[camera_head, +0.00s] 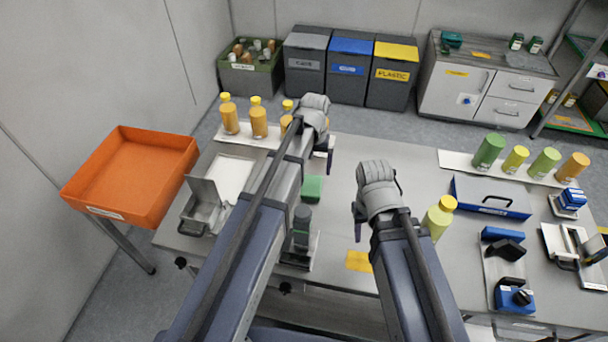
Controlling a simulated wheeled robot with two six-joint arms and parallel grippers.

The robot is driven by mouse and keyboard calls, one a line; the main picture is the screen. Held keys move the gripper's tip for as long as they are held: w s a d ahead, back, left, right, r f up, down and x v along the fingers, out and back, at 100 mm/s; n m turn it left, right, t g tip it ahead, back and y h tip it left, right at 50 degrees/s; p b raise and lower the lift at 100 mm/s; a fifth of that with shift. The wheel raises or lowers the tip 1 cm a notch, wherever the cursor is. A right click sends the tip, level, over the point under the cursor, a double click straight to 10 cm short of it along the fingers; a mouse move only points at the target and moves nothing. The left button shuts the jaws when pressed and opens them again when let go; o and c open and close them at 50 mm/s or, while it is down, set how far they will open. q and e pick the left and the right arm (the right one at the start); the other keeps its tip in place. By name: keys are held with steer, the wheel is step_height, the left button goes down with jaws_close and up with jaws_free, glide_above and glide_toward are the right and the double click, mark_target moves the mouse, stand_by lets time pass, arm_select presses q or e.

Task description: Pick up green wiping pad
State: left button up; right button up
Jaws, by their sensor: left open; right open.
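The green wiping pad (312,188) is a small green block lying on the grey table, in the middle of the head view. My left arm passes just to its left, and my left gripper (326,150) is beyond the pad, towards the table's back edge. That gripper is open, though its fingers are partly hidden by the wrist. My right gripper (358,222) is to the right of the pad, apart from it, and open. I see nothing held in either gripper.
Orange bottles (259,120) stand at the back left, partly behind my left arm. A yellow-green bottle (438,217) stands beside my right arm. A blue case (490,198) and several bottles are on the right. An orange tray (130,172) is left of the table.

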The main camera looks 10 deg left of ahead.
mark_target(312, 185)
arm_select(q)
steer(key=shift+s+d, duration=0.1)
steer(key=shift+s+d+f, duration=0.1)
step_height(312, 185, down, 2)
steer(key=b, duration=0.2)
steer(key=shift+f+b, duration=0.2)
steer(key=shift+b, duration=0.15)
arm_select(e)
step_height(312, 185, down, 3)
steer(key=shift+r, duration=0.2)
steer(key=shift+s+d, duration=0.1)
steer(key=shift+f, duration=0.1)
arm_select(q)
steer(key=f+b, duration=0.5)
steer(key=shift+a+f, duration=0.1)
steer(key=shift+a, duration=0.15)
arm_select(e)
step_height(312, 185, down, 5)
steer(key=shift+f, duration=0.1)
arm_select(q)
steer(key=c, duration=1.2)
